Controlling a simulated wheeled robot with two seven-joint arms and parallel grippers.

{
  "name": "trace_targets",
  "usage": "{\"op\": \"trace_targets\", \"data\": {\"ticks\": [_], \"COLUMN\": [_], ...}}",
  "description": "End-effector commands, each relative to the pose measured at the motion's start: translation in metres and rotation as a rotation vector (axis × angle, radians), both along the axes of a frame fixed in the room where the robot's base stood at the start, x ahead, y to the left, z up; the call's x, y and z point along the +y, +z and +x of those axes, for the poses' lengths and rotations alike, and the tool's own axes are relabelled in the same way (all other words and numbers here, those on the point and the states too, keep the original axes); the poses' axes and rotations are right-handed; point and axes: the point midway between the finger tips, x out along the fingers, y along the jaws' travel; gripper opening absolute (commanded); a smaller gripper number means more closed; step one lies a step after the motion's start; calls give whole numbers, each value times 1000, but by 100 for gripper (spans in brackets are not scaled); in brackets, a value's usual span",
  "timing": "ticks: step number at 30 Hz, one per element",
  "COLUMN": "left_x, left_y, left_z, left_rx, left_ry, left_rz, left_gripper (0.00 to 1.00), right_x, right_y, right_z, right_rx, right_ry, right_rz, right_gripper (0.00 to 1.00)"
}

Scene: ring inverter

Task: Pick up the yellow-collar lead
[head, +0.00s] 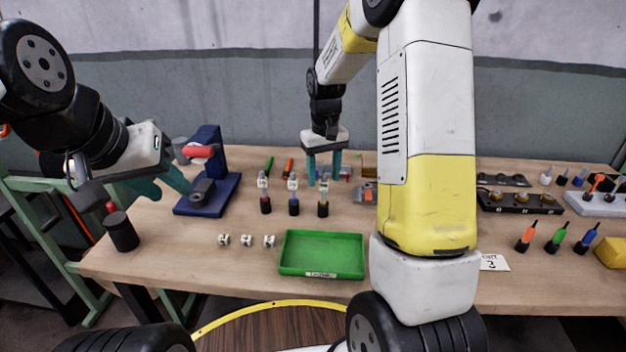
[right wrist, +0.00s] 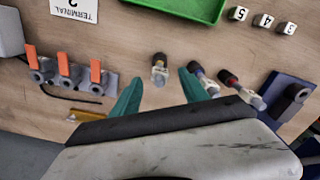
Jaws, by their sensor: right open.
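The lead with the yellowish collar (head: 323,207) stands at the right end of a row of three on the table. In the right wrist view it (right wrist: 160,68) lies just ahead of my right fingertips, between their lines, not held. A blue-collar lead (head: 293,207) and a red-collar lead (head: 265,205) stand to its left. They also show in the right wrist view, blue (right wrist: 200,75) and red (right wrist: 236,84). My right gripper (head: 323,172) is open above and behind the row, pointing down. My left gripper (head: 172,192) is open and empty at the far left.
A blue stand (head: 208,175) is beside my left gripper. A green tray (head: 322,262) and three small numbered blocks (head: 246,240) lie in front of the leads. Orange-lever connectors (right wrist: 67,70) are on the other side. My right arm hides part of the table.

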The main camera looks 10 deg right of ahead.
Motion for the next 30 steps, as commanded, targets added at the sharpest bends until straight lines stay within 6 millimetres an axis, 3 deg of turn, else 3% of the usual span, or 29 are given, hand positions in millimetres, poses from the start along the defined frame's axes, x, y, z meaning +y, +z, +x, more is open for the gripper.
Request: {"op": "trace_targets", "data": {"ticks": [9,18,26,30], "left_x": [0,0,0,0], "left_y": [0,0,0,0], "left_z": [0,0,0,0], "left_rx": [0,0,0,0], "left_ry": [0,0,0,0], "left_rz": [0,0,0,0], "left_gripper": [36,36,36,36], "right_x": [0,0,0,0], "right_y": [-9,-8,-8,4], "right_z": [0,0,0,1], "right_rx": [0,0,-1,-4], "right_ry": [0,0,0,0], "right_rz": [0,0,0,0], "right_gripper": [52,0,0,0]}}
